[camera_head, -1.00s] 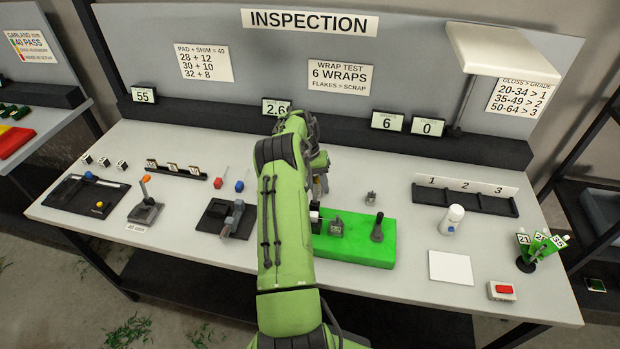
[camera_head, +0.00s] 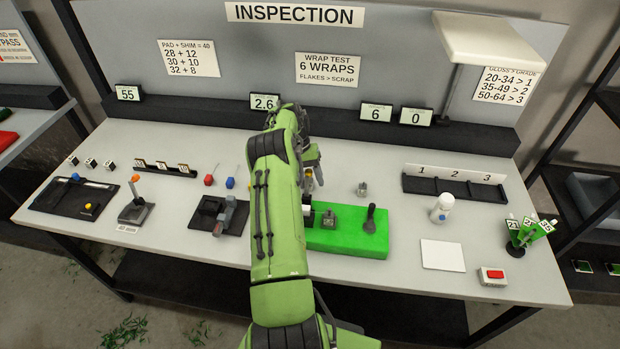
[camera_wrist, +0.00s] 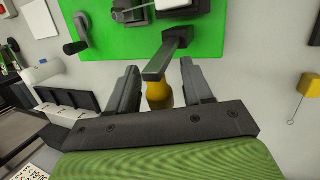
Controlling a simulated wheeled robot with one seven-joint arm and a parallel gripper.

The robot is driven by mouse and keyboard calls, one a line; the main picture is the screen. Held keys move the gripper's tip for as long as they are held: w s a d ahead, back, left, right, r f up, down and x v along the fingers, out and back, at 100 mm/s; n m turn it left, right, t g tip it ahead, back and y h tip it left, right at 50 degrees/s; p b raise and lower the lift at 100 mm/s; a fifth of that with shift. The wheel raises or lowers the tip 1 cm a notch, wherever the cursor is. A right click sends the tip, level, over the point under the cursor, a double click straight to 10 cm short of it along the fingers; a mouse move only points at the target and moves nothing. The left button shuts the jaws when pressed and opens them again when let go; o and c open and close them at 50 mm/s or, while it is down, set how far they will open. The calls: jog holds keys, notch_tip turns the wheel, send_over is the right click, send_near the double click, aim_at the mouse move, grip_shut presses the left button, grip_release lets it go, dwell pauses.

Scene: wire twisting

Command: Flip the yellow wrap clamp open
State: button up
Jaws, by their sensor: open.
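The yellow part of the wrap clamp (camera_wrist: 159,95) shows in the wrist view as a short rounded piece below a dark grey bar (camera_wrist: 168,58). My gripper (camera_wrist: 161,82) is open, with one finger on each side of the yellow part. I cannot tell whether either finger touches it. The bar stands by the edge of the green fixture block (camera_wrist: 208,50), which also shows in the head view (camera_head: 347,240). In the head view my gripper (camera_head: 309,182) is at the block's left end, mostly hidden by my arm.
A dark crank handle (camera_head: 370,219) stands on the block's right side, beside a small grey fixture (camera_head: 330,217). A small grey part (camera_head: 362,189) sits behind the block. A white bottle (camera_head: 442,208) and white card (camera_head: 442,255) are to the right. The table there is mostly clear.

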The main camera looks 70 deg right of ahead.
aim_at(307, 170)
jog(key=v, duration=0.7)
jog(key=shift+r, duration=0.25)
jog(key=shift+w, duration=0.1)
jog(key=w+a+r+n+t+h+b, duration=0.2)
jog(key=w+a+r+n, duration=0.1)
jog(key=w+a+r, duration=0.75)
jog(key=w+a+r+n+t+b, duration=0.1)
jog(key=w+a+r+n, duration=0.15)
jog(key=a, duration=0.25)
jog(key=w+a+r+n+t, duration=0.1)
jog(key=w+a+r, duration=0.1)
jog(key=a+r, duration=0.3)
jog(key=a+r+n+t+b, duration=0.1)
jog(key=a+r+n+t, duration=0.15)
jog(key=a, duration=0.95)
jog(key=s+a+f+n+t+b, duration=0.1)
jog(key=s+a+f+n, duration=0.2)
jog(key=s+a, duration=0.4)
jog(key=s+a+f+n+t+b, duration=0.1)
jog(key=s+a+f+n+t, duration=0.1)
jog(key=s+a, duration=0.5)
jog(key=a+f+n, duration=0.1)
jog(key=a+f, duration=0.1)
jog(key=a, duration=0.2)
jog(key=shift+s+f+n, duration=0.2)
jog(key=shift+f+n, duration=0.1)
jog(key=shift+n, duration=0.1)
